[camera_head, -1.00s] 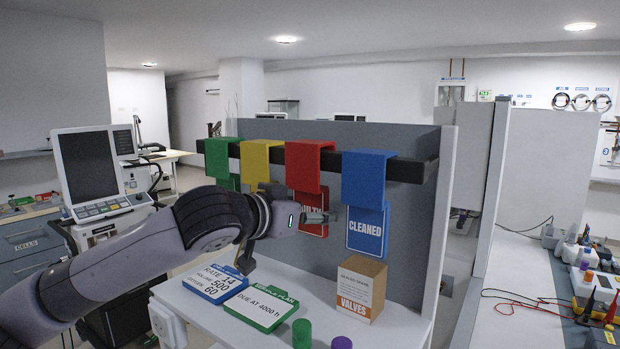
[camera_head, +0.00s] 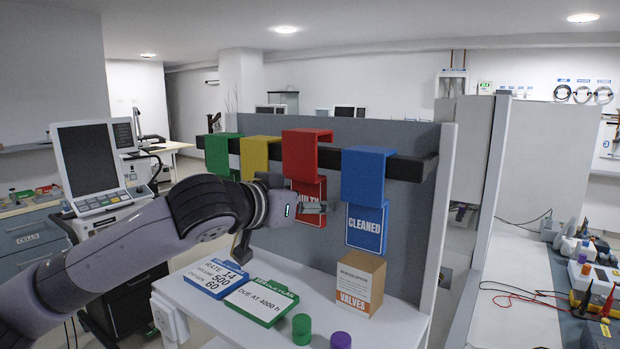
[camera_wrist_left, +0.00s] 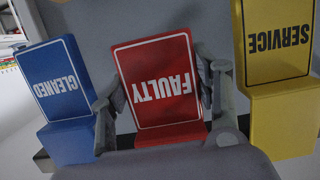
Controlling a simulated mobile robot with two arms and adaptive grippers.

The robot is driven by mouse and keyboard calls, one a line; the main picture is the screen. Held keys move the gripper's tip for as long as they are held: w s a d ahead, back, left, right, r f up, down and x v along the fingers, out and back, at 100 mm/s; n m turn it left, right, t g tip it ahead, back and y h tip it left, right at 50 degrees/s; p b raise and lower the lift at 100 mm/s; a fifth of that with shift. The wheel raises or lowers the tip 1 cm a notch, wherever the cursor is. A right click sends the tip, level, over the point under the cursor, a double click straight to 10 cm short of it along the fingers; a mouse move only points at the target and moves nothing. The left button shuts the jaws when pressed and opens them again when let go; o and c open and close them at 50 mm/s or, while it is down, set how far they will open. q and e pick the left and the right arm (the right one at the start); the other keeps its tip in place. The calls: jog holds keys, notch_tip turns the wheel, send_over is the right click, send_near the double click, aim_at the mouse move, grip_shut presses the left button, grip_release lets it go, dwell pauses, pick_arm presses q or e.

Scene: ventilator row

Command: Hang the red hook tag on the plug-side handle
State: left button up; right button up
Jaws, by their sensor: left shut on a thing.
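The red hook tag (camera_head: 300,152) has a bent hook top and a lower plate lettered FAULTY. Its top stands higher than the other tags' tops, at the black rail (camera_head: 412,167). My left gripper (camera_head: 318,207) is shut on its lower plate. In the left wrist view the red tag (camera_wrist_left: 160,85) appears upside down between the two fingers, one on each side edge. Whether its hook still touches the rail, I cannot tell. I cannot make out the plug-side handle. My right gripper is not in view.
Green (camera_head: 219,154), yellow (camera_head: 259,157) and blue (camera_head: 366,178) tags hang on the rail. Below are a VALVES box (camera_head: 359,285), blue and green cards, and two small caps on the white table (camera_head: 380,330). A ventilator (camera_head: 92,165) stands left.

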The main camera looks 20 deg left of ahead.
pick_arm(q)
jog(key=s+a, duration=0.3)
jog(key=s, duration=0.5)
jog(key=shift+b, duration=0.35)
dwell(0.4)
jog(key=shift+w+d+f, duration=0.1)
